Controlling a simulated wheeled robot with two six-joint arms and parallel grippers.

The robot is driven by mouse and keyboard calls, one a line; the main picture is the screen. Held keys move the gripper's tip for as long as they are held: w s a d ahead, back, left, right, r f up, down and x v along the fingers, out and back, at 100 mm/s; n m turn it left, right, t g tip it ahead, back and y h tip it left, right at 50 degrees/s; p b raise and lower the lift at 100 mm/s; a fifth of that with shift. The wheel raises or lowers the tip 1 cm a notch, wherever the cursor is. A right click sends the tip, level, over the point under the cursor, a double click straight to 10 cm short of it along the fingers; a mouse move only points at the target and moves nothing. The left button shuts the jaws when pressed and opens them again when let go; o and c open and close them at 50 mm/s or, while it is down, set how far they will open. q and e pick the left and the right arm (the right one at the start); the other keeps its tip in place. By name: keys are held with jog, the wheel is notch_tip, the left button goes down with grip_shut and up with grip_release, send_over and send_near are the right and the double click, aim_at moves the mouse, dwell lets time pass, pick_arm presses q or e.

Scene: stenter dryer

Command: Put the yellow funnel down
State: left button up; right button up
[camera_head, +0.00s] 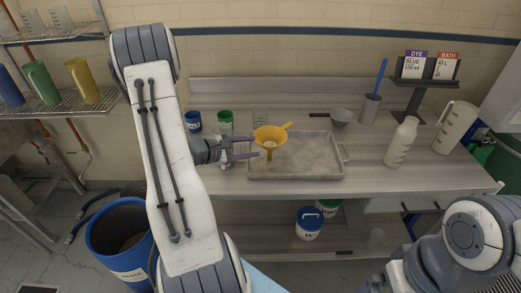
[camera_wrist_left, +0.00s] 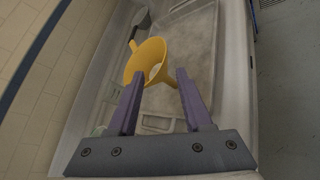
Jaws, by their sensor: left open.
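The yellow funnel (camera_head: 268,134) is over the left part of the grey metal tray (camera_head: 343,174), with its wide mouth up, its spout down and its handle toward the back right. I cannot tell whether the spout touches the tray. My left gripper (camera_head: 251,148) comes in from the left and is open beside the funnel. In the left wrist view, the funnel (camera_wrist_left: 147,58) shows just beyond and partly between the two spread purple fingertips (camera_wrist_left: 158,76). I cannot make out clear contact. My right arm shows at the lower right; its gripper is mostly cut off by the frame's bottom.
On the counter (camera_head: 420,180) stand a blue tub (camera_head: 193,121), a green-lidded tub (camera_head: 226,122), a grey dipper (camera_head: 341,117), a white bottle (camera_head: 402,143) and a large jug (camera_head: 456,125). The dye sign stand (camera_head: 419,92) is behind. A blue bin (camera_head: 118,240) stands on the floor.

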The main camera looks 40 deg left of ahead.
pick_arm(q)
jog(key=s+d+r+m+g+h, duration=0.25)
jog(key=d+m+g, duration=0.3)
jog(key=d, duration=0.75)
jog(key=s+d+r+m+g+h, duration=0.2)
jog(key=d+r+m+g+h, duration=0.3)
jog(key=d, duration=0.7)
jog(key=s+d+m+y, duration=0.3)
jog(key=s+m, duration=0.3)
jog(key=m, duration=0.1)
jog(key=s+d+m+g+y, duration=0.1)
jog(key=s+d+m+y, duration=0.2)
jog(key=s+m, duration=0.4)
jog(key=s+d+r+m+g+y, duration=0.1)
jog(key=s+d+m+y, duration=0.3)
jog(key=s+m+y, duration=0.1)
jog(key=shift+s+m, duration=0.75)
jog(key=shift+m, duration=0.4)
